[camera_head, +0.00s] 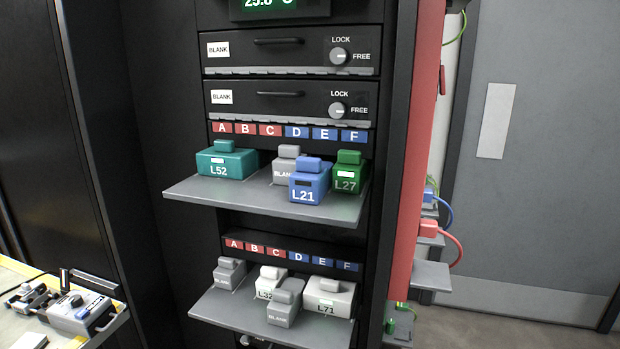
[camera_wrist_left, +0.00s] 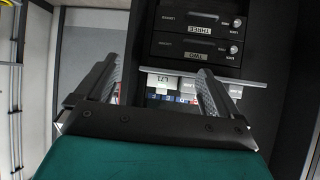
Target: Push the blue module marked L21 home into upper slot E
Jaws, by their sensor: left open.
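The blue module L21 (camera_head: 309,182) sits on the upper shelf (camera_head: 240,196) in the head view, in the lane below label E (camera_head: 323,134). It stands out further toward the shelf's front edge than its neighbours. The grey BLANK module (camera_head: 286,168) is on its left and the green L27 module (camera_head: 347,174) is close on its right. My left gripper (camera_wrist_left: 152,78) shows only in the left wrist view, with its fingers spread wide and nothing between them. My right gripper is in neither view.
A teal L52 module (camera_head: 226,162) sits at the upper shelf's left. The lower shelf (camera_head: 225,308) holds several grey and white modules, including L71 (camera_head: 329,298). A red upright (camera_head: 415,150) borders the rack's right. A splicing device (camera_head: 82,312) lies on the left bench.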

